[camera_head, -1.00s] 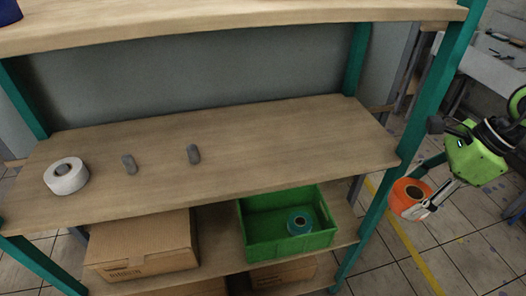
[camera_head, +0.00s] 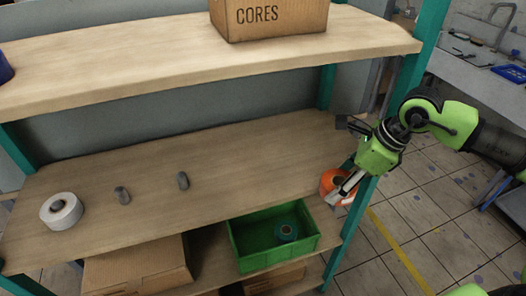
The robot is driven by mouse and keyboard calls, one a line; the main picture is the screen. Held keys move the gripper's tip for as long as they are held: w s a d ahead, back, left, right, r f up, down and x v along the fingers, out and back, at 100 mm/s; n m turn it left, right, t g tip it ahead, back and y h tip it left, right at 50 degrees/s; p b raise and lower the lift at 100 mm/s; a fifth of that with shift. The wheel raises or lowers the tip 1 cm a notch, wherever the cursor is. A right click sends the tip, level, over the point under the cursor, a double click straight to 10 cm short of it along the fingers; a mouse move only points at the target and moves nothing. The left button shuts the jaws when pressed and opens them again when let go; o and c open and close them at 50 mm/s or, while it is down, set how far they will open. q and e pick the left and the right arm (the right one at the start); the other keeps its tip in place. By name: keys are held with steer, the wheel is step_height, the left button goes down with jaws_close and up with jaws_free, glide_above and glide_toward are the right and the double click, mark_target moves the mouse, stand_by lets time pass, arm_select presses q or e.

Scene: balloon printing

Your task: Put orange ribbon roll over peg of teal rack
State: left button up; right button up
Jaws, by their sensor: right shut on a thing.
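My right gripper (camera_head: 350,189) is shut on the orange ribbon roll (camera_head: 328,183). It holds the roll at the right end of the middle shelf, in front of the rack's right post; I cannot tell whether the roll touches the shelf edge. The teal rack (camera_head: 410,76) has wooden shelves. A white roll (camera_head: 61,211) is at the shelf's left end. My left gripper is not in view.
A box marked CORES (camera_head: 268,18) sits on the upper shelf (camera_head: 150,62), which overhangs the middle one.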

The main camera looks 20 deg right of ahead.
steer(key=w+a+p, duration=0.2)
steer(key=w+a, duration=0.3)
steer(key=w+a+p, duration=0.2)
steer(key=w+a, duration=0.3)
steer(key=a, duration=0.1)
steer(key=shift+w+a+p, duration=0.25)
steer(key=shift+w+p, duration=0.1)
steer(key=w+a, duration=0.3)
steer(key=shift+a+p, duration=0.2)
steer(key=shift+p, duration=0.1)
steer(key=shift+w+f+b, duration=0.15)
steer(key=shift+f+b, duration=0.15)
steer(key=shift+f, duration=0.55)
steer(key=shift+d, duration=0.1)
steer(key=o, duration=1.2)
steer(key=shift+f, duration=0.1)
steer(key=shift+c, duration=0.2)
steer(key=shift+r, duration=0.2)
